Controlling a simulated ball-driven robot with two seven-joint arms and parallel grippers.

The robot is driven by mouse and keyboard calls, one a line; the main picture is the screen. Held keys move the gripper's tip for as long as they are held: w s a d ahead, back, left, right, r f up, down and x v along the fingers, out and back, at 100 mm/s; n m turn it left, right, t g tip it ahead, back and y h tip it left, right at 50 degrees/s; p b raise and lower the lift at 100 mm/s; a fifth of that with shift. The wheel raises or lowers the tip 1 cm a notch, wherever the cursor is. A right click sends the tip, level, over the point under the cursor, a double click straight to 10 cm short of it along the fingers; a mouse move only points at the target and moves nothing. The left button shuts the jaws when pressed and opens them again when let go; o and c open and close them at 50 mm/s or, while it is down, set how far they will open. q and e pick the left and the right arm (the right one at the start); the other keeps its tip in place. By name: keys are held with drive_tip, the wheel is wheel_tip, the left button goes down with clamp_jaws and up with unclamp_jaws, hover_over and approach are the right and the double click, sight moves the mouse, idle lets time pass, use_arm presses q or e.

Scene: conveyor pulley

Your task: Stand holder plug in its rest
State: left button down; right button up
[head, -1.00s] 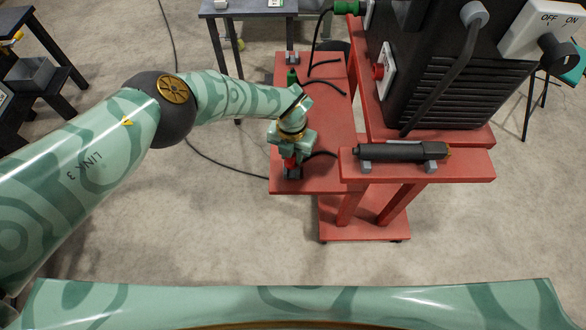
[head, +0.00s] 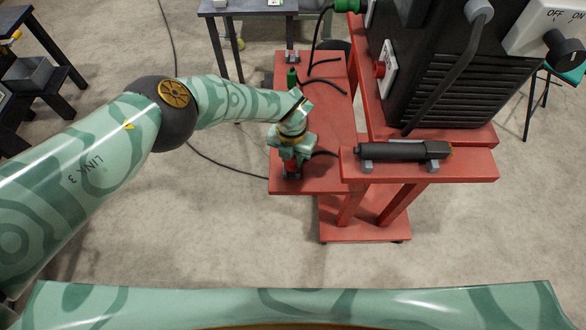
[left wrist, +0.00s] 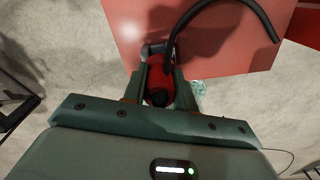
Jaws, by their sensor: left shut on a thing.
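My left gripper (head: 291,160) is low over the front end of the red side shelf (head: 325,183). It is shut on a red plug (head: 292,166), taken to be the holder plug, with a black cable. The red plug (left wrist: 158,82) shows between the two fingers (left wrist: 160,92) in the left wrist view. A small grey rest (head: 291,175) is on the shelf right under the plug. Whether the plug is seated in it or just above it I cannot tell, as the gripper covers the spot. My right gripper is not in view.
A green plug (head: 292,76) stands farther back on the shelf, near another grey rest (head: 292,57). Black cables (head: 325,85) lie on the shelf. A dark torch-like tool (head: 403,151) lies on the higher red ledge (head: 470,168) to the right, below a large black machine (head: 450,85).

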use_arm(q)
drive_tip(key=shift+f+b, duration=0.35)
drive_tip(key=shift+f, duration=0.2)
drive_tip(key=c, duration=1)
unclamp_jaws()
drive_tip(key=shift+c, duration=0.2)
drive_tip(key=shift+r, duration=0.1)
drive_tip(key=shift+r+p, duration=3.15)
drive_tip(key=shift+r, duration=1.35)
drive_tip(key=shift+f, duration=0.1)
